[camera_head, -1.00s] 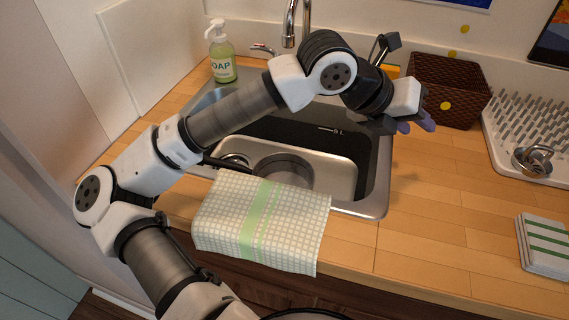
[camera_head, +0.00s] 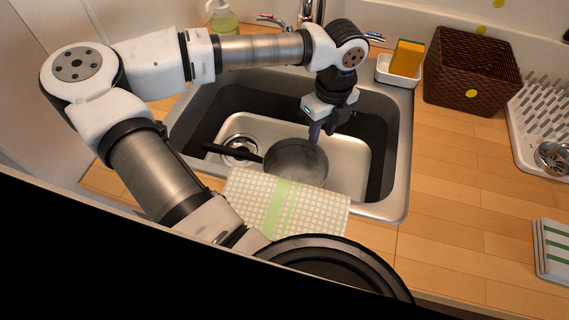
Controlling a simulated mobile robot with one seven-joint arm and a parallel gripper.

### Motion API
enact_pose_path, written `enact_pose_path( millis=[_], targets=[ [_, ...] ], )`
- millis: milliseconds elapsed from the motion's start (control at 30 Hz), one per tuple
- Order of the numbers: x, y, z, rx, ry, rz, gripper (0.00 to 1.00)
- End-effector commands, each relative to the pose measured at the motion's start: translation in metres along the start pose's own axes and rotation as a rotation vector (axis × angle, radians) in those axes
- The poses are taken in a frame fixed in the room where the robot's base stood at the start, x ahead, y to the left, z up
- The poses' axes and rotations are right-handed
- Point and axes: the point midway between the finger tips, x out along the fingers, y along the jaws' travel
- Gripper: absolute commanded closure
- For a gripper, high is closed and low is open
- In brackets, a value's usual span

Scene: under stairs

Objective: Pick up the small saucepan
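The small saucepan (camera_head: 294,165) is a grey metal pan lying in the sink (camera_head: 350,170). Its black handle (camera_head: 232,152) points left, past the drain. My gripper (camera_head: 321,131) points down over the sink, at the pan's upper right rim in the picture. Its purple fingertips show close together, and I cannot tell whether there is a gap between them or whether they touch the pan. Nothing is seen held.
A checked towel (camera_head: 260,205) hangs over the sink's front edge. The tap (camera_head: 312,12) and an orange sponge (camera_head: 407,58) are behind the sink. A brown basket (camera_head: 470,72), a drying rack (camera_head: 540,125) and a folded cloth (camera_head: 553,248) are right. The counter between is clear.

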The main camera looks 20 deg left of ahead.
Motion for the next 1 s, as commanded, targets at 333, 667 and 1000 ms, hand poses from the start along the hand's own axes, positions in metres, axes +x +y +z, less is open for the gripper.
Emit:
enact_pose_path(
  millis=[333,667,1000],
  targets=[
    [0.037,0.0,-0.001,0.002,0.001,-0.002,0.68],
    [0.08,0.0,-0.004,0.002,0.003,-0.002,0.68],
    [0.088,0.0,-0.004,0.002,0.0,-0.003,0.7]
  ],
)
